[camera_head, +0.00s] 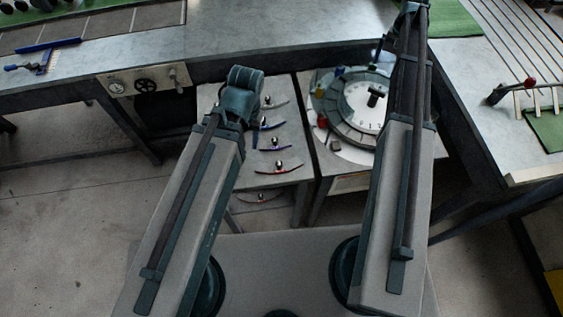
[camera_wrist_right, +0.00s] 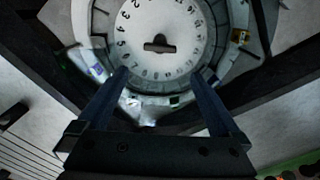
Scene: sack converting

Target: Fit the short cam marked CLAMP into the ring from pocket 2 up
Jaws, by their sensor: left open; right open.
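The ring (camera_head: 343,128) surrounds a white numbered dial (camera_head: 360,108) with a dark central handle on the right stand. In the right wrist view the dial (camera_wrist_right: 135,62) and its handle (camera_wrist_right: 158,44) show beyond my open, empty right gripper (camera_wrist_right: 162,76). Several curved cams with small shiny knobs lie in a column on the left stand, including a dark one (camera_head: 277,104), a blue one (camera_head: 270,125) and a red-edged one (camera_head: 279,170). Their markings are too small to read. My left gripper (camera_head: 246,92) is above the upper left of this stand; its fingertips are hard to make out.
A long grey bench (camera_head: 230,35) runs behind the stands, with a gauge and handwheel panel (camera_head: 145,82) on its front. Another bench (camera_head: 480,110) stands at right. Small red and blue items sit around the ring. Bare floor (camera_head: 90,215) shows at left.

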